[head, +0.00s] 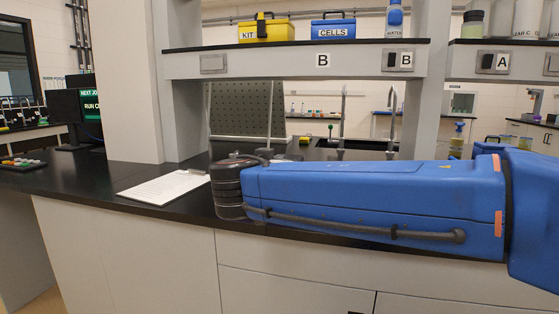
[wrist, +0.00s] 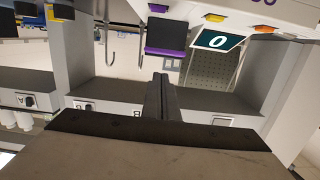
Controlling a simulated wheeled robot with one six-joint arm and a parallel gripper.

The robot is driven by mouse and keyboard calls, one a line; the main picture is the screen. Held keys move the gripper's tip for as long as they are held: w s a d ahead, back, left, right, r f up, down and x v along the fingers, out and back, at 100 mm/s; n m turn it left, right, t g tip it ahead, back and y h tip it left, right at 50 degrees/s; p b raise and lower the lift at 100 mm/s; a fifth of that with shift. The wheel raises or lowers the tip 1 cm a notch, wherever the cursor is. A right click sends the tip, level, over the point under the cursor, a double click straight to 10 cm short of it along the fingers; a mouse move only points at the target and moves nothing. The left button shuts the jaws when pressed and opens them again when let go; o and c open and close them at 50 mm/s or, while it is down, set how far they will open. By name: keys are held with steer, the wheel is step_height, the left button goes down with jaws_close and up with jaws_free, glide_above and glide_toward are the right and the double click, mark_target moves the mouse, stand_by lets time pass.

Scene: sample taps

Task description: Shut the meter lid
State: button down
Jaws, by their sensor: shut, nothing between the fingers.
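The meter (wrist: 240,15) shows at the top of the wrist view as a white body with a lit display (wrist: 216,40) reading 0 and coloured buttons. A dark flap with purple edges (wrist: 165,36), which looks like its lid, stands out from the body. My gripper (wrist: 161,80) is shut and empty, with its fingertips just below the flap in the picture; a small gap shows between them. In the head view my blue arm lies across the bench and hides my gripper and the meter.
A shelf with a yellow KIT box (head: 265,30) and a blue CELLS box (head: 333,29) spans above the black bench. A clipboard (head: 163,187) lies on the bench left of my arm. A pegboard (head: 240,108) stands behind. Hooked taps (head: 392,120) rise behind my arm.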

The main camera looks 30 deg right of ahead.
steer(key=s+a+f, duration=0.3)
steer(key=s+a, duration=0.1)
steer(key=shift+a+f, duration=0.3)
steer(key=shift+a, duration=0.05)
steer(key=shift+s, duration=0.15)
